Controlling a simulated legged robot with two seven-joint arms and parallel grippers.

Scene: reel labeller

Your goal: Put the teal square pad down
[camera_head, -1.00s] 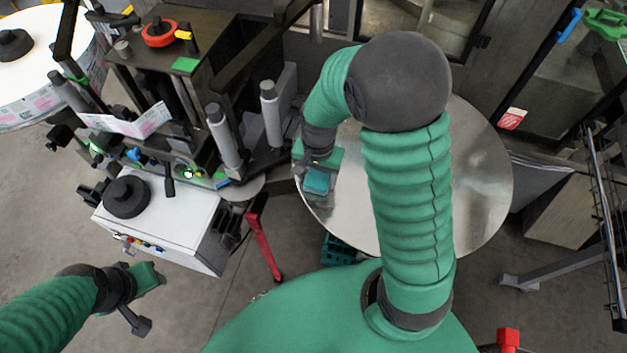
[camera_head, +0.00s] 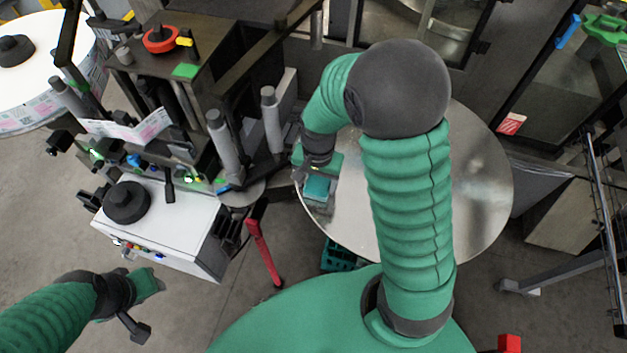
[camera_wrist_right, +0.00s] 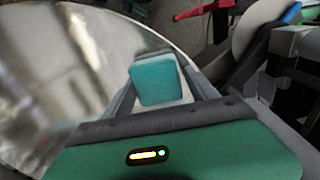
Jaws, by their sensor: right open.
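The teal square pad (camera_head: 317,188) lies at the left edge of the round steel table (camera_head: 470,190), under my right gripper (camera_head: 318,190). In the right wrist view the teal pad (camera_wrist_right: 157,80) sits between the two fingers of my right gripper (camera_wrist_right: 160,95), with the table surface (camera_wrist_right: 75,75) beside it. The right gripper is open around the pad; whether a finger touches it I cannot tell. My left gripper (camera_head: 146,308) hangs at the lower left over the floor, away from the table, and its jaws are not clear.
The labelling machine (camera_head: 185,150) with its grey rollers and white cabinet (camera_head: 160,225) stands left of the table. A red lever (camera_head: 262,250) and a teal crate (camera_head: 342,256) are near the table's front left. The table's right side is clear.

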